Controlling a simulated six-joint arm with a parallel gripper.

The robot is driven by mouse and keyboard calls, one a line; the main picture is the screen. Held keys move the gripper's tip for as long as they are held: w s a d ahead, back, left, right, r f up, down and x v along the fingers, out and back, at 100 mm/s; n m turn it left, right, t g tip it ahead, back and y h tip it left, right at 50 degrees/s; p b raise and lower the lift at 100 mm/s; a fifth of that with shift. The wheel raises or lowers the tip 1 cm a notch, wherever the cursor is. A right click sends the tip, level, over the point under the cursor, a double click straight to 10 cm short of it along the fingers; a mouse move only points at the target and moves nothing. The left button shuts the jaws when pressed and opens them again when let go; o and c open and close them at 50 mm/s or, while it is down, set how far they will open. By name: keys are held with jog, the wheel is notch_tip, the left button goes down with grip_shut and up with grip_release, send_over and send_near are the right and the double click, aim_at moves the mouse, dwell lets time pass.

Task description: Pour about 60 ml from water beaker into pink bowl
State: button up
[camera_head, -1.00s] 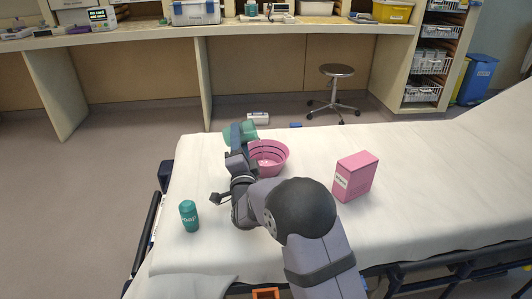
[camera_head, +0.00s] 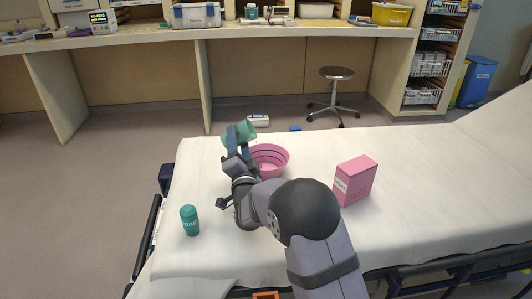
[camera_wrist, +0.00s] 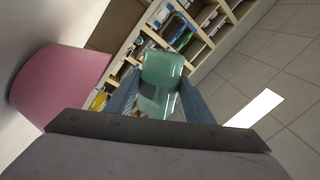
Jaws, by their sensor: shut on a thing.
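The pink bowl (camera_head: 270,160) stands on the white stretcher sheet, and its pink outer wall shows at the left of the wrist view (camera_wrist: 62,82). My gripper (camera_head: 238,137) is shut on the green water beaker (camera_head: 247,129), just left of and above the bowl. The beaker is tilted with its mouth toward the bowl's side. In the wrist view the translucent green beaker (camera_wrist: 160,72) sits between the two blue fingers. No stream shows at this moment, and my gripper hides part of the beaker. I cannot tell the water level in the bowl.
A pink box (camera_head: 355,180) stands right of the bowl. The sheet between bottle and my arm is clear. A stool (camera_head: 337,90) and counter lie beyond.

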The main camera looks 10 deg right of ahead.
jog(key=shift+r+n, duration=0.1)
jog(key=shift+n, duration=0.3)
